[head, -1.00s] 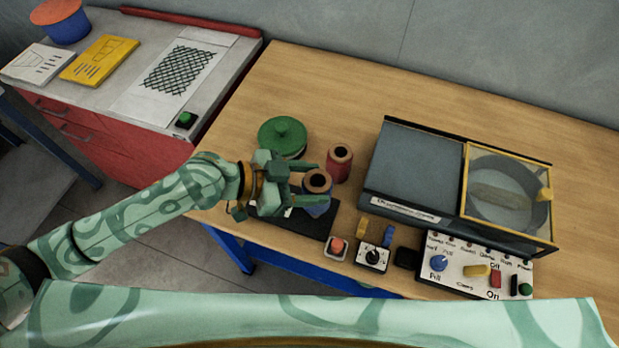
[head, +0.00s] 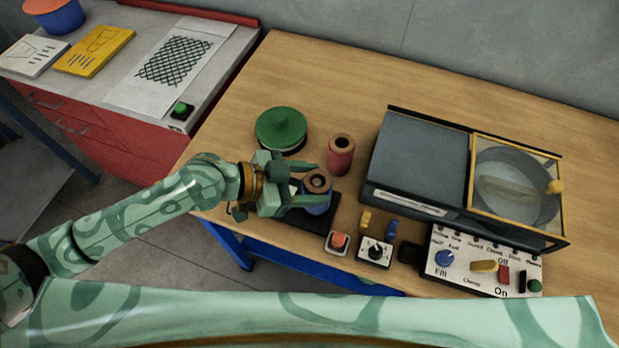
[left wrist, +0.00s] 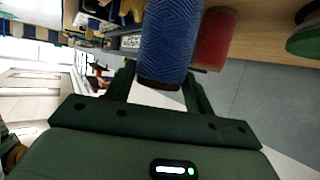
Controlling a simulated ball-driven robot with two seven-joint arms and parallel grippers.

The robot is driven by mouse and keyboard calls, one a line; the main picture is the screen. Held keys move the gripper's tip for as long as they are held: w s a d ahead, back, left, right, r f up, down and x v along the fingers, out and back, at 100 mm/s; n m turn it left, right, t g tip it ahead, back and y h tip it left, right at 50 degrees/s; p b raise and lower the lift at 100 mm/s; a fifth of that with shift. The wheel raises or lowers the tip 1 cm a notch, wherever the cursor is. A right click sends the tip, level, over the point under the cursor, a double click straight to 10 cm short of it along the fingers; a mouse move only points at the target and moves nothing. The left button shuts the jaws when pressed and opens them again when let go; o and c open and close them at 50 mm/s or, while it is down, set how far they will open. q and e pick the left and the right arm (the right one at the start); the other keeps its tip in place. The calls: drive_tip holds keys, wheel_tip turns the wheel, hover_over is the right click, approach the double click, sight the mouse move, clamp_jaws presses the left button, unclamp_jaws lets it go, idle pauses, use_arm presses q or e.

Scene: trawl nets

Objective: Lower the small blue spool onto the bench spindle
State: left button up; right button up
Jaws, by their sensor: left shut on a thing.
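The small blue spool (head: 317,201), with a brown top, stands upright in my left gripper (head: 308,185). The gripper is shut on it from the left, one finger on each side. In the left wrist view the spool (left wrist: 168,45) sits between the dark fingers. A black base plate (head: 322,220) lies on the bench under and beside the spool. No spindle shows; it may be hidden by the spool or gripper. I cannot tell whether the spool touches the plate. My right gripper is in neither view.
A red spool (head: 340,156) stands just behind the blue one, with a green lidded round pot (head: 281,130) behind left. A small orange button box (head: 338,242) and knob box (head: 375,253) are in front. A grey machine (head: 415,165) stands right. The bench behind is clear.

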use_arm(q)
drive_tip(key=shift+f+b, duration=0.45)
drive_tip(key=shift+f, duration=0.25)
drive_tip(key=o, duration=1.1)
drive_tip(key=b+v, duration=0.3)
drive_tip(key=v, duration=1.3)
drive_tip(key=shift+r, duration=0.15)
drive_tip(key=shift+a, duration=0.1)
